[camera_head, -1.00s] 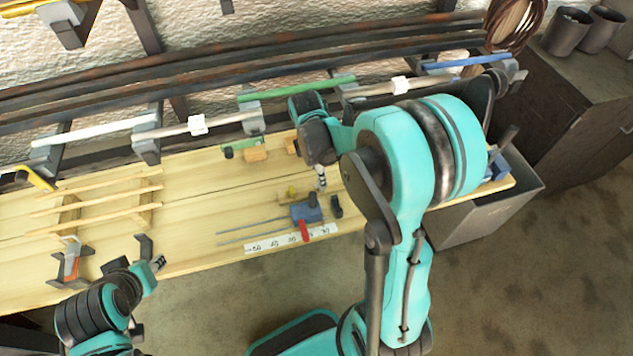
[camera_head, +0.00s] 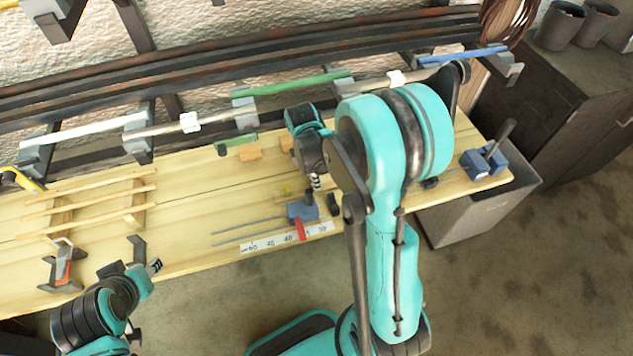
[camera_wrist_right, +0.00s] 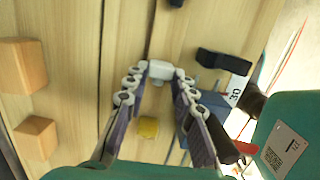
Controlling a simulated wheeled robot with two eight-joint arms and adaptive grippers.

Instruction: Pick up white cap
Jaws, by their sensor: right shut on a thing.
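The white cap (camera_wrist_right: 166,74) is a small pale piece between the fingertips of my right gripper in the right wrist view. My right gripper (camera_wrist_right: 160,78) is shut on it, above the pale wooden bench. In the head view my right gripper (camera_head: 316,182) hangs over the bench near the blue block, and the cap is too small to make out clearly. A yellow piece (camera_wrist_right: 148,127) shows between the fingers in the wrist view, apart from the cap.
A blue block (camera_head: 302,210) with a red lever (camera_head: 300,229), thin rods and a numbered scale (camera_head: 262,244) lie near the bench's front edge. Wooden blocks (camera_wrist_right: 22,66) lie left in the wrist view. A blue vise (camera_head: 484,162) stands at the right end. Laths lie at left.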

